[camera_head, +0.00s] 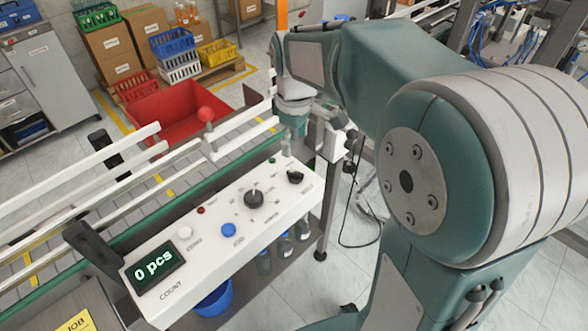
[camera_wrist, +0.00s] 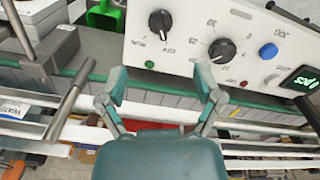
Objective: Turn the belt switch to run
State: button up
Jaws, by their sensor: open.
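The white control panel (camera_head: 215,230) carries two black rotary knobs. The end knob (camera_head: 295,177), farthest from the display, also shows in the wrist view (camera_wrist: 160,22); the larger dial (camera_head: 254,198) sits between it and the blue button, and it also shows in the wrist view (camera_wrist: 221,49). The labels are too small to read, so I cannot tell for certain which knob is the belt switch. My gripper (camera_wrist: 161,84) is open and empty, its two fingers spread apart. It is beside the panel's far edge, apart from both knobs. In the head view it is partly hidden by my arm.
The display (camera_head: 155,270) reads 0 pcs. The panel also has a blue button (camera_head: 228,230), a white button (camera_head: 185,232) and small lamps. A red bin (camera_head: 180,108) stands beyond.

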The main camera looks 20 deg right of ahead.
aim_at(295, 172)
notch_tip(295, 172, down, 10)
jog(key=shift+f, duration=0.1)
dwell(0.4)
jog(key=shift+s, duration=0.1)
jog(key=c, duration=1.2)
